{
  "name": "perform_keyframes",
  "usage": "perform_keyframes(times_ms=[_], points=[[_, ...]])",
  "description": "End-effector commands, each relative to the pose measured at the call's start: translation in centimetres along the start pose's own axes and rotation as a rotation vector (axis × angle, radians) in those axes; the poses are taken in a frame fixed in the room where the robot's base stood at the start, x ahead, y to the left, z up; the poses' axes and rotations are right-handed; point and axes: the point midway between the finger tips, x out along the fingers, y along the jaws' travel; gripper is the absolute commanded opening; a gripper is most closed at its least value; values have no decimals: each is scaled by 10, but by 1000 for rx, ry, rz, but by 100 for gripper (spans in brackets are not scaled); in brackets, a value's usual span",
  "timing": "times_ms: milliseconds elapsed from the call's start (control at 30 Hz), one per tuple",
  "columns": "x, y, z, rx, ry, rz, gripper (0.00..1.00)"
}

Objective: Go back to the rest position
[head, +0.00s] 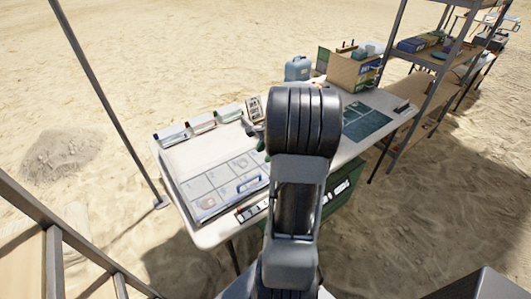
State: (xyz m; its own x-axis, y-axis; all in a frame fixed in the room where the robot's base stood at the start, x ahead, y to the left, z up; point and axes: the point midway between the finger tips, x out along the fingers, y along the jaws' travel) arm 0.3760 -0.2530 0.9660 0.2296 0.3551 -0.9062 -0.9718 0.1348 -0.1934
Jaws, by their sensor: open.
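My arm rises from the bottom middle of the head view, with its thick dark joint over the middle of the table. The arm hides whatever is directly behind it, and I cannot make out my gripper. The white table (182,157) stands in front of me. On its left half lies a sorting tray (205,185) with pale marked compartments and a blue handle. A small dark shape (249,128) shows just left of the arm joint; I cannot tell what it is.
Several small boxes (200,124) line the table's back left edge. A blue jug (297,69), a wooden crate (344,74) and a dark green mat (367,124) are farther right. A metal shelf (432,58) stands at right. A pole (108,105) rises at left. Open sand surrounds the table.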

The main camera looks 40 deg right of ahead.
Motion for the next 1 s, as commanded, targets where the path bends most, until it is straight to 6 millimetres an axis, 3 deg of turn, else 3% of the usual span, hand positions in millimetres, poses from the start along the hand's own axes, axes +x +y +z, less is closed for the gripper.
perform_keyframes(times_ms=[467, 567, 667, 1000], points=[[1, 0, -3, -70, 16, 2, 40], [13, 25, -3, -213, 47, 70, 40], [15, 38, 30, -465, 108, 145, 40], [20, 73, 171, -1327, 289, 296, 40]])
